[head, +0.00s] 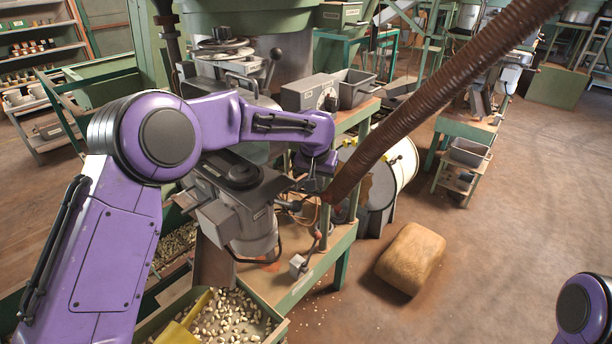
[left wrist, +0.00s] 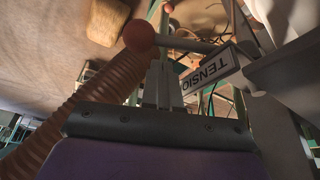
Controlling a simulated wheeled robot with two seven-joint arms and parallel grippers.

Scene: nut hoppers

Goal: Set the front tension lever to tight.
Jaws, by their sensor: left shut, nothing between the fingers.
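The tension lever shows in the left wrist view as a grey rod (left wrist: 185,44) with a red-brown ball knob (left wrist: 139,35). A white label plate (left wrist: 208,67) reading "TENSIO" sits beside the rod on the machine. My left gripper (left wrist: 161,68) is shut and empty, its fingertips close to the rod and below the knob in the picture. I cannot tell whether they touch. In the head view my left gripper (head: 284,189) is at the right side of the grey machine (head: 245,226), and the lever is hard to make out there. My right gripper is out of view.
A thick brown hose (head: 440,95) crosses close to my left gripper. A small lever with a reddish knob (head: 318,235) stands on a grey box at the bench edge. A tray (head: 272,338) of nuts lies below. A tan sack (head: 410,258) lies on open floor.

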